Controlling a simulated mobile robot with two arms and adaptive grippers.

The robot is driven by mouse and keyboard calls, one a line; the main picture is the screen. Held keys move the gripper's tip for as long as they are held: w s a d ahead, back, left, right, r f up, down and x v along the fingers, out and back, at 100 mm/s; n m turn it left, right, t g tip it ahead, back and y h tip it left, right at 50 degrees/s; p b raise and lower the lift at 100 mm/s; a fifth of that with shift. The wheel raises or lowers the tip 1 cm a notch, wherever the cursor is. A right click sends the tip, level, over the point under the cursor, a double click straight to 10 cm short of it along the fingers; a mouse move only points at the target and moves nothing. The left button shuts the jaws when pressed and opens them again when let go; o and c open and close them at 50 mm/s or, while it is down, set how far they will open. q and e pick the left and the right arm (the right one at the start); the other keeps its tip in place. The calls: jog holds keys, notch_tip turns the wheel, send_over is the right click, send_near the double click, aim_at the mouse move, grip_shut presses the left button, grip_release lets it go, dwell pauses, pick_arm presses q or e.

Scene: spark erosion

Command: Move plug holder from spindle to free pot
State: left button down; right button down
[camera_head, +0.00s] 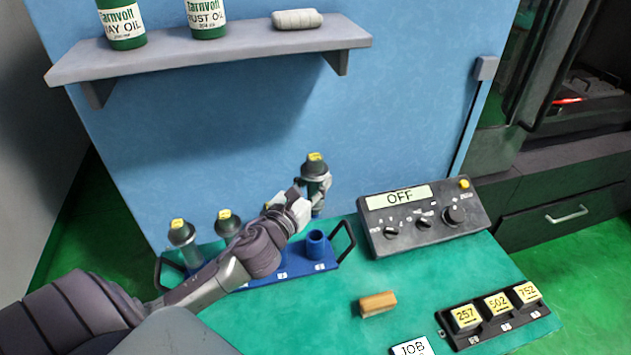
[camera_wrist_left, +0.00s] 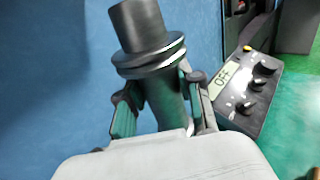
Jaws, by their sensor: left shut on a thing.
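My left gripper (camera_head: 312,190) is shut on a dark plug holder (camera_head: 316,168) with a yellow tag on top. It holds it upright above the blue rack, over and slightly behind the free pot (camera_head: 317,244), clear of it. The blue rack (camera_head: 262,280) stands at the table's back left. Other holders (camera_head: 181,236) (camera_head: 228,221) stand in its left pots. My arm hides the rack's middle. The spindle cannot be made out. My right gripper is not in view.
A control box (camera_head: 425,215) reading OFF stands right of the rack. A wooden block (camera_head: 377,304) and a black tray (camera_head: 470,338) with numbered yellow pieces lie in front. A grey shelf (camera_head: 215,50) with green bottles juts from the blue wall above.

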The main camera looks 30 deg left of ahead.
aim_at(315, 208)
pick_arm(q)
jog(key=shift+f, duration=0.35)
jog(key=shift+d+f+b, duration=0.1)
jog(key=shift+f+b, duration=0.1)
jog(key=shift+b, duration=0.3)
jog(key=shift+f+b, duration=0.65)
jog(key=shift+b, duration=0.05)
jog(key=shift+r, duration=0.15)
jog(key=shift+f, duration=0.4)
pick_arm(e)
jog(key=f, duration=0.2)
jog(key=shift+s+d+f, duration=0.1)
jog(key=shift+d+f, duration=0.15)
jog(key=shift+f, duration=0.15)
pick_arm(q)
jog(key=shift+f, duration=0.1)
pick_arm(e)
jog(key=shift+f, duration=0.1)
